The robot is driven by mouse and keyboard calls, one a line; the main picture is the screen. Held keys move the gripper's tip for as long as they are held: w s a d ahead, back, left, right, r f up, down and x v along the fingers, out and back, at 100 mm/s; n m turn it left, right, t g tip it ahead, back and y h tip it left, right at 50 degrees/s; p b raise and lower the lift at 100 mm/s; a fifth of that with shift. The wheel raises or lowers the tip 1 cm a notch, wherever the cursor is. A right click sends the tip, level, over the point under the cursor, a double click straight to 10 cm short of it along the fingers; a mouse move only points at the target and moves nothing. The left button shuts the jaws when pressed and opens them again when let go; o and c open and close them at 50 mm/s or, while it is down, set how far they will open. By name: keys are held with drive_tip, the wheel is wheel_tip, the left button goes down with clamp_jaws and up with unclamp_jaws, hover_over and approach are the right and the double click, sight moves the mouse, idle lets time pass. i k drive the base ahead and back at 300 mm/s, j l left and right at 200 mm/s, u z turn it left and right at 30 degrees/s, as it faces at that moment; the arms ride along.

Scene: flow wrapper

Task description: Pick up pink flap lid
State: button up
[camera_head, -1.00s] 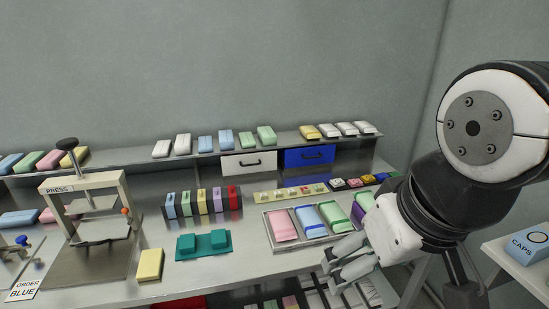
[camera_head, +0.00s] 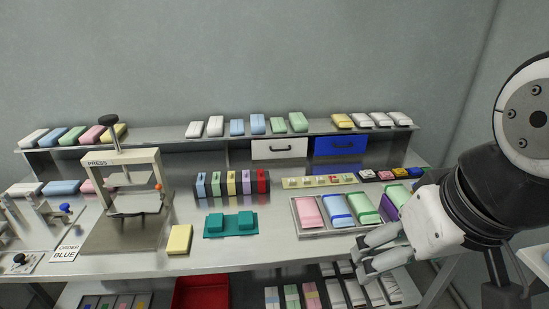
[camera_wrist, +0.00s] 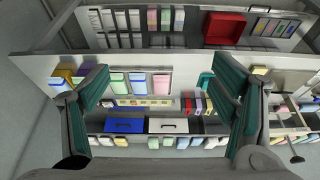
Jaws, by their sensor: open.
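A pink block-shaped piece (camera_head: 309,211) lies at the left end of a shallow metal tray (camera_head: 327,232) on the bench, beside blue and green pieces. It also shows in the wrist view (camera_wrist: 161,84). A small pink-topped piece (camera_head: 385,175) stands in a short row farther back. I cannot tell which is the flap lid. My gripper (camera_head: 366,258) is open and empty, near the bench's front edge, in front of the tray and to the right of the pink tray piece. In the wrist view, its fingers (camera_wrist: 155,72) are wide apart with the tray between them, farther off.
Blue (camera_head: 337,209) and green (camera_head: 363,208) pieces share the tray. A teal fixture (camera_head: 231,234), a yellow block (camera_head: 179,240) and a press (camera_head: 124,192) stand to the left. Drawers (camera_head: 279,149) and a shelf of blocks are behind. Bare bench lies between teal fixture and tray.

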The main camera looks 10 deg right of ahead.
sight(388, 174)
drive_tip(key=i+l+z, duration=0.3)
drive_tip(key=i, duration=0.25)
drive_tip(key=i+z, duration=0.3)
drive_tip(key=i, duration=0.2)
